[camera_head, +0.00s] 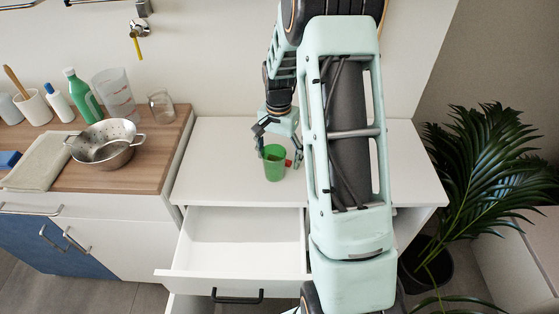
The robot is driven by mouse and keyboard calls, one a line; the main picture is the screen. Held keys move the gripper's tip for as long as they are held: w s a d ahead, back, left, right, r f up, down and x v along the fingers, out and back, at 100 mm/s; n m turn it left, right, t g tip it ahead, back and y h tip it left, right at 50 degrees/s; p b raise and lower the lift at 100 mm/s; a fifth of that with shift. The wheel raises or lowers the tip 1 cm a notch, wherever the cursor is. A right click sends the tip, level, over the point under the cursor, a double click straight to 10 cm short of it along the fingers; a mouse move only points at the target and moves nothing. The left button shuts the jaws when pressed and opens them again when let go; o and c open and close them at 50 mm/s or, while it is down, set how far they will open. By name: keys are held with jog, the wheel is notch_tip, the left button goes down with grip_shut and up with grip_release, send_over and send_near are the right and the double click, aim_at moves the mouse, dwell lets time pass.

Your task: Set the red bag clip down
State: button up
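My gripper (279,158) points down at the cup from behind.
The white cabinet top (220,165) is clear left of the cup. Below it, an open drawer (245,240) looks empty. A wooden counter at left holds a metal colander (104,146), a folded cloth (38,165) and bottles. A plant (480,165) stands at right. My arm hides the top's right middle.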

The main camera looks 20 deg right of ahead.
jog(key=c, duration=0.9)
jog(key=shift+r, duration=0.15)
